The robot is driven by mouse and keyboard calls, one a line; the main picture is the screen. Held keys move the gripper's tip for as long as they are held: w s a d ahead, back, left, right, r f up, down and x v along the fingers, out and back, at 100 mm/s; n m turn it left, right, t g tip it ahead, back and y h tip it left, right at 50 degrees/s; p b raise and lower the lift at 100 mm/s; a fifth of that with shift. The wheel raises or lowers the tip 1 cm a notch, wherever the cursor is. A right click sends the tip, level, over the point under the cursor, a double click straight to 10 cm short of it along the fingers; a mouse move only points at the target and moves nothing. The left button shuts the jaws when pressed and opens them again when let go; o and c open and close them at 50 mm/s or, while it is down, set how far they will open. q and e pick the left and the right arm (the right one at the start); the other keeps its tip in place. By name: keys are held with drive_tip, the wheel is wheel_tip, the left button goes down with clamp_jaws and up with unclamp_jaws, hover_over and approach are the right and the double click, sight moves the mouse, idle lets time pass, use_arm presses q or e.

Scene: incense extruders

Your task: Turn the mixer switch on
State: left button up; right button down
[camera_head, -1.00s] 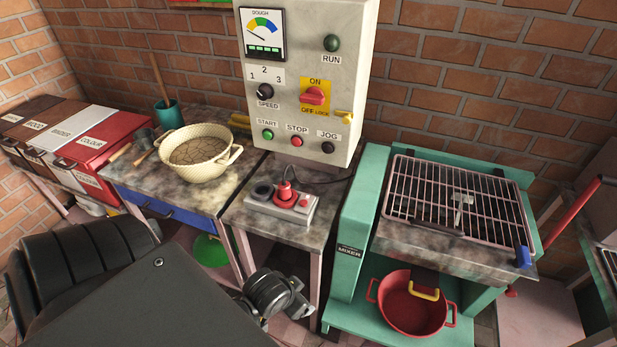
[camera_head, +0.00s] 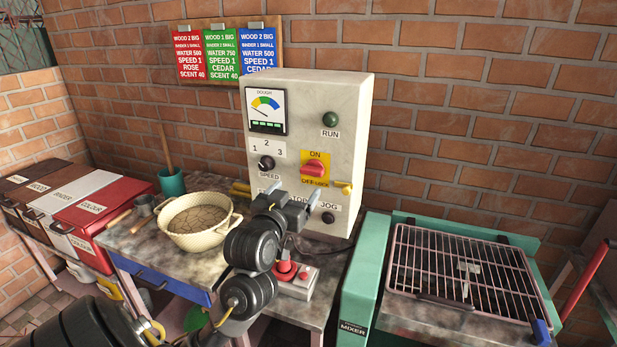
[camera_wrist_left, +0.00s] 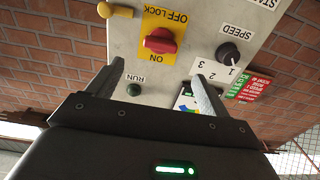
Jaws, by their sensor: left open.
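The grey control box (camera_head: 355,130) stands against the brick wall. Its red rotary switch (camera_head: 313,169) sits on a yellow plate marked ON and OFF/LOCK. The switch's set position is hard to tell. The switch (camera_wrist_left: 160,41) also shows in the left wrist view, where the panel is upside down. My left gripper (camera_head: 290,198) is open and empty, in front of the panel's lower part and below the switch. It hides the start and stop buttons. In the wrist view the switch lies beyond the gap between my fingers (camera_wrist_left: 157,80), not touched. My right gripper is out of view.
A yellow lever (camera_head: 343,187) juts out right of the switch. The speed knob (camera_head: 266,163) is to its left. A cream pot (camera_head: 199,238) stands on the left bench. The green mixer (camera_head: 365,270) with a wire grid (camera_head: 465,265) stands right.

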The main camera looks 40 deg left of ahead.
sight(310, 173)
use_arm(q)
drive_tip(key=p+x, duration=0.1)
drive_tip(key=x, duration=0.7)
drive_tip(key=shift+w+a, duration=0.15)
drive_tip(key=shift+w, duration=0.1)
drive_tip(key=shift+w+a+f, duration=0.1)
drive_tip(key=shift+w+a, duration=0.05)
drive_tip(key=shift+w, duration=0.4)
drive_tip(key=c, duration=1)
